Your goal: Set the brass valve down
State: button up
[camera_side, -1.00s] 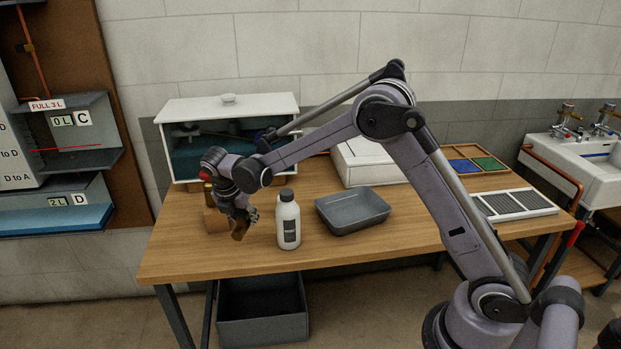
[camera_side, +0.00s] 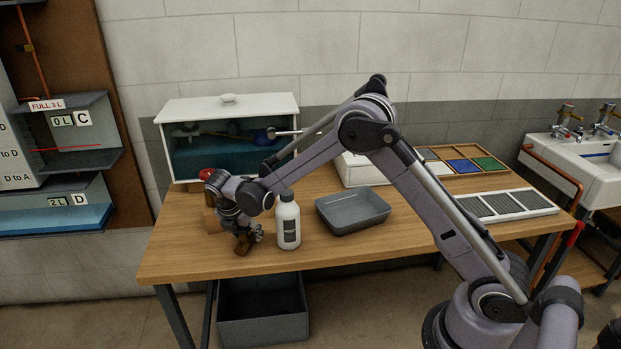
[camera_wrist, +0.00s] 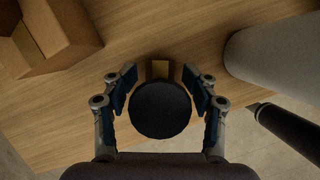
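The brass valve (camera_side: 243,246) is a small brown-gold piece at the tip of my gripper (camera_side: 249,240), low at the table's front left. In the wrist view its brass part (camera_wrist: 161,70) shows beyond a dark round disc (camera_wrist: 160,110); I cannot tell whether the disc belongs to the valve. My gripper's fingers (camera_wrist: 160,88) stand either side of the disc and brass part, with narrow gaps visible, so it looks open around the valve. The valve appears on or very near the tabletop; its underside is hidden.
A white bottle (camera_side: 288,222) stands close right of my gripper. A grey tray (camera_side: 352,212) is further right. A wooden block (camera_wrist: 45,35) lies behind left. A water tank (camera_side: 225,155) stands at the back. The table's front edge (camera_side: 200,277) is close.

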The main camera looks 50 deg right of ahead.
aim_at(238, 236)
jog(key=shift+r, duration=0.1)
jog(key=v, duration=1.1)
jog(key=shift+a+r, duration=0.15)
jog(key=shift+s+r, duration=0.15)
jog(key=shift+r, duration=0.4)
jog(key=s+d+r+m+t+y, duration=0.2)
jog(key=s+r+m, duration=0.5)
jog(key=s+m, duration=0.4)
jog(key=s+f+m+t+y, duration=0.2)
jog(key=s+m+t, duration=0.1)
jog(key=s+m, duration=0.8)
jog(key=s, duration=0.3)
jog(key=shift+s+d+m, duration=0.15)
jog(key=shift+m, duration=0.15)
